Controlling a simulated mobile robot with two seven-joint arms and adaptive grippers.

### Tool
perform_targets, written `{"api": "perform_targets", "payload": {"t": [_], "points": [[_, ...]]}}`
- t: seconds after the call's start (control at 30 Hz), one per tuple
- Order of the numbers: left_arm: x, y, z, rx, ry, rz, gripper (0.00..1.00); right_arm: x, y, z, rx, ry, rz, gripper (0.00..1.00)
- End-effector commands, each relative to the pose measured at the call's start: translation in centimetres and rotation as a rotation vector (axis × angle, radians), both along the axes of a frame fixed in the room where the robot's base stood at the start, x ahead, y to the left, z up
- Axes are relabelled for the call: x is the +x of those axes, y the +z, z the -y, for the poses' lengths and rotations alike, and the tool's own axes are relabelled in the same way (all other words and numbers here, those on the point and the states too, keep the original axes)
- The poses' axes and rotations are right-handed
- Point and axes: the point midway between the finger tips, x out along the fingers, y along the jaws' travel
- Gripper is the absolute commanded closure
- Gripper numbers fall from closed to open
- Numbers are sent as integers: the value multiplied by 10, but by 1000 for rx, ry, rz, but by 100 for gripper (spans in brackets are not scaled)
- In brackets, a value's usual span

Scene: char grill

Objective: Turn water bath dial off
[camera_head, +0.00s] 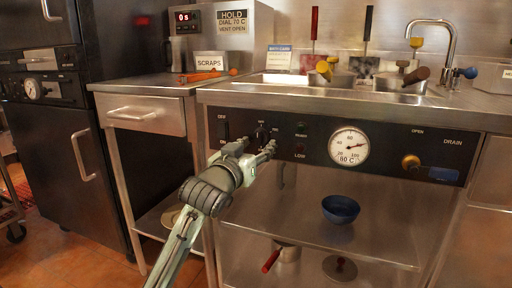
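The water bath's black control panel (315,133) runs along the front of the steel counter. A small black dial (262,131) sits on its left part, with markings too small to read. My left gripper (256,147) is just below and in front of this dial, its two fingers spread apart and nothing seen between them. I cannot tell whether a finger touches the dial. A round white gauge (348,147) marked C is to the right. My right gripper is out of view.
A brass drain knob (411,162) and blue tag (443,174) are on the panel's right. A blue bowl (341,209) stands on the shelf below. A sink with a faucet (434,38) and several tools is above. A drawer cabinet (140,115) stands left of the panel.

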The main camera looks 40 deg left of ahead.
Motion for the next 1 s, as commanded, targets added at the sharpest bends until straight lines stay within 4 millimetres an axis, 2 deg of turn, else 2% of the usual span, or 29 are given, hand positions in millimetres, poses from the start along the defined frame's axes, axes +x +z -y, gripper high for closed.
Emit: {"api": "perform_targets", "payload": {"t": [0.27,0.37,0.7,0.83,1.0], "points": [[-2,-2,1,-1,-1,-3,48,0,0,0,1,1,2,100],[-11,-2,4,-1,-2,-3,48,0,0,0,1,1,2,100],[-63,-2,15,-2,-1,-3,48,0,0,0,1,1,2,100],[-71,-1,18,0,-1,-2,48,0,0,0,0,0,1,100],[-73,-1,18,0,-1,-2,48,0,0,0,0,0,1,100]]}}
